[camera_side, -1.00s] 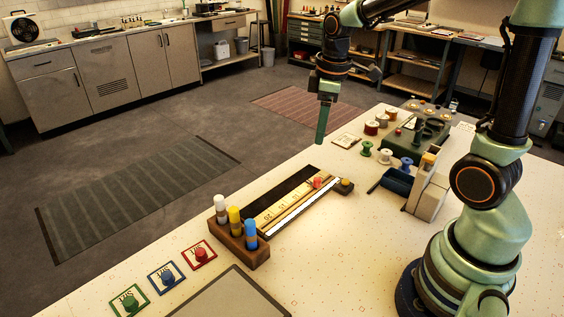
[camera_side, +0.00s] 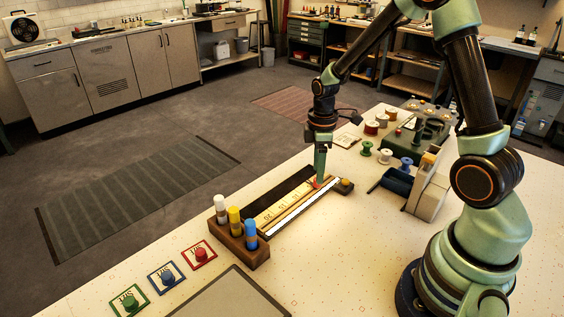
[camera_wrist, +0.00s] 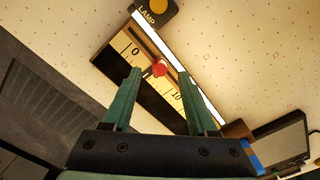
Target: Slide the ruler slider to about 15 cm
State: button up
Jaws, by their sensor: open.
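The ruler (camera_side: 271,214) lies on the table with a lit white strip (camera_side: 301,209) along its near side. In the wrist view the ruler (camera_wrist: 124,45) shows a 0 and a 10. The red slider knob (camera_wrist: 159,68) sits between those two marks, nearer the 0 end. In the side view the slider (camera_side: 315,184) shows only in part, at my fingertips. My gripper (camera_wrist: 158,75) is open, with one green finger on each side of the knob as seen from the wrist. I cannot tell whether a finger touches it.
A yellow lamp button (camera_side: 346,183) sits at the ruler's far end. A wooden rack (camera_side: 245,244) with white, yellow and blue-topped pegs stands at its near end. Thread spools (camera_side: 367,148) and a blue tray (camera_side: 397,181) are to the right. Coloured buttons (camera_side: 200,254) line the table's left edge.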

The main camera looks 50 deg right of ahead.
jog(key=shift+f, duration=1.3)
grip_shut()
jog(key=shift+a, duration=0.15)
dwell(0.4)
